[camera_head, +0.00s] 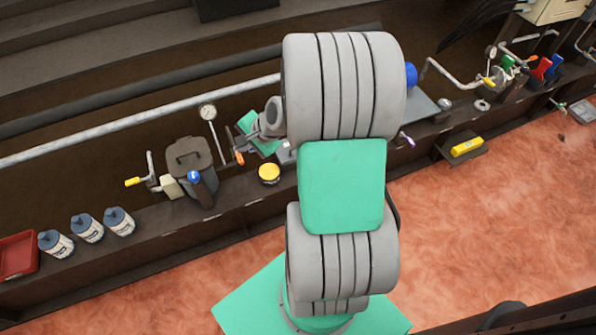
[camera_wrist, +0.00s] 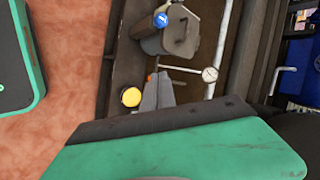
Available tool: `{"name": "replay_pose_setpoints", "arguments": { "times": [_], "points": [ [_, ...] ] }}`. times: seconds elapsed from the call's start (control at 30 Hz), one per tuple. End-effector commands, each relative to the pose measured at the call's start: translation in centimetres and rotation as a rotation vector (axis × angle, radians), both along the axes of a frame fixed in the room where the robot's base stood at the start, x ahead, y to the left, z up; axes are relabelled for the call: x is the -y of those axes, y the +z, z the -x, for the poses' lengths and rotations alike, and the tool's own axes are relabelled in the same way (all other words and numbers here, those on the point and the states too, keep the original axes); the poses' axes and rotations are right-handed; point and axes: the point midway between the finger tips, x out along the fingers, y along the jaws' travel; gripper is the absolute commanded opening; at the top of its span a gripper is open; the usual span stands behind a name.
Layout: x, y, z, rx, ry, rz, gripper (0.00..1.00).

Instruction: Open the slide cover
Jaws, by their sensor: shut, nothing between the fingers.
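I cannot identify the slide cover for certain. A dark grey bin with a handled lid (camera_head: 190,153) stands on the ledge left of my arm, its lid down. It also shows at the top of the wrist view (camera_wrist: 178,38). A blue round knob (camera_head: 194,176) on a dark post stands in front of it. A flat grey plate (camera_head: 425,106) lies right of my arm, partly hidden by it. My gripper (camera_wrist: 157,92) is shut and empty, its grey fingers beside a yellow-topped tub (camera_wrist: 131,97) and apart from the bin. In the head view my arm hides much of the middle.
The yellow-topped tub (camera_head: 269,172) is close to my gripper. A gauge (camera_head: 208,112) on a thin pipe rises behind it. Several bottles (camera_head: 88,228) and a red tray (camera_head: 18,255) occupy the left ledge. A yellow block (camera_head: 467,147) lies right. The reddish floor in front is clear.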

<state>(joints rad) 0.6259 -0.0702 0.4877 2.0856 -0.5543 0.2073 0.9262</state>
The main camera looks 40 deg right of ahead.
Motion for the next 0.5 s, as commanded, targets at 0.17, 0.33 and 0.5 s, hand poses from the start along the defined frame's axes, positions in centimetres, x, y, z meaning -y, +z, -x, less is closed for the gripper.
{"name": "replay_pose_setpoints", "arguments": {
  "times": [0.17, 0.33, 0.5],
  "points": [
    [12.8, -18.5, 0.4, 0.187, -0.872, -0.719, 0.00],
    [20.6, -24.5, 4.8, 0.387, -1.348, -1.198, 0.00],
    [22.4, -25.1, 5.4, 0.444, -1.440, -1.310, 0.00]
  ]
}}
